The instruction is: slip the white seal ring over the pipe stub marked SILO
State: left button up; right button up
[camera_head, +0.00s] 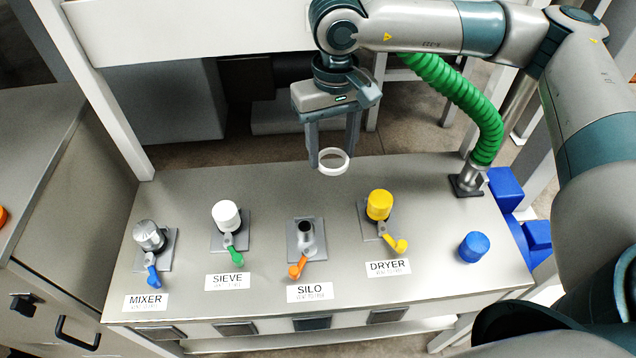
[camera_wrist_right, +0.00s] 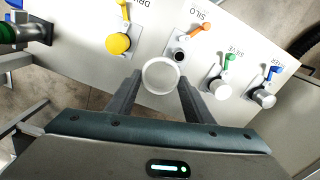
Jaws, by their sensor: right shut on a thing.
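The white seal ring (camera_head: 334,161) is held between the fingertips of my right gripper (camera_head: 332,160), above the back part of the bench. In the right wrist view the ring (camera_wrist_right: 161,76) sits between the two fingers of the gripper (camera_wrist_right: 160,80). The SILO pipe stub (camera_head: 305,229) is a bare, dark, open-topped pipe with an orange lever, above the SILO label (camera_head: 310,292). It also shows in the right wrist view (camera_wrist_right: 180,55), just beyond the ring and apart from it. My left gripper is not in view.
The MIXER stub has a silver cap (camera_head: 149,236), SIEVE a white cap (camera_head: 226,215) and DRYER a yellow cap (camera_head: 379,205). A blue cap (camera_head: 473,247) stands at the bench's right. A green hose (camera_head: 462,100) rises from the back right. The bench top (camera_head: 270,185) behind SILO is clear.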

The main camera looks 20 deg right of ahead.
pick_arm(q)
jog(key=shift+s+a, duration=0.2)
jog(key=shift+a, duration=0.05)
pick_arm(e)
jog(key=shift+a, duration=0.15)
pick_arm(q)
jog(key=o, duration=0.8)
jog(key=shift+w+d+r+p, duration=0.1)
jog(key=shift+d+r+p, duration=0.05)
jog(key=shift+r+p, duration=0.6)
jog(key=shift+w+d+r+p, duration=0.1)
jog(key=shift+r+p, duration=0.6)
jog(key=shift+p, duration=0.05)
pick_arm(e)
jog(key=a+f+m, duration=0.3)
jog(key=a+f, duration=0.2)
jog(key=f, duration=0.5)
jog(key=shift+w+a+f, duration=0.15)
jog(key=shift+a+f, duration=0.1)
jog(key=shift+a, duration=0.1)
